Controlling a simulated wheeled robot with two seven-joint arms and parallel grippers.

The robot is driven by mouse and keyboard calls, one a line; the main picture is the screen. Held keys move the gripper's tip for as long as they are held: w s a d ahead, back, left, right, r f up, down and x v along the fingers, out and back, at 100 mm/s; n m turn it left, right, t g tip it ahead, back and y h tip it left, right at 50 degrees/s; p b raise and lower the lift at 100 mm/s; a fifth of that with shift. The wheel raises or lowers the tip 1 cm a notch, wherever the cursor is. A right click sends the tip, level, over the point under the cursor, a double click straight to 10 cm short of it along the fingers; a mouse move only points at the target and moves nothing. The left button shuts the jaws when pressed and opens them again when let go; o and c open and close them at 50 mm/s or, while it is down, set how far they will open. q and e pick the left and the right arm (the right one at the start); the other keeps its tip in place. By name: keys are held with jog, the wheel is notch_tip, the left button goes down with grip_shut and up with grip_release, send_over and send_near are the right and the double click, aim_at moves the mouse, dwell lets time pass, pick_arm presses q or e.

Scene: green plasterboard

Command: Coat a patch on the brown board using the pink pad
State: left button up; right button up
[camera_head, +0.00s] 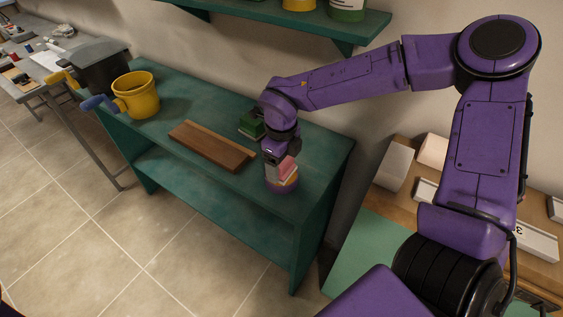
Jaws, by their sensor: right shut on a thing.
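The brown board (213,147) lies flat on the green bench, left of my right gripper. My right gripper (279,160) points down near the bench's right end and is shut on the pink pad (287,168). I cannot tell whether the pad touches the contents. The gripper hides part of the pad. My left gripper does not show.
The green bench (180,100) also bears a yellow pot (137,95), a dark bucket (100,66) and a green block (251,125) behind the board. A green shelf (290,17) with cans hangs above. White boxes (395,163) stand on a wooden table at right.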

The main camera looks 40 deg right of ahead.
jog(key=shift+f, duration=0.3)
jog(key=shift+f, duration=0.1)
dwell(1.5)
notch_tip(320, 180, up, 7)
jog(key=p, duration=0.7)
jog(key=shift+p, duration=0.4)
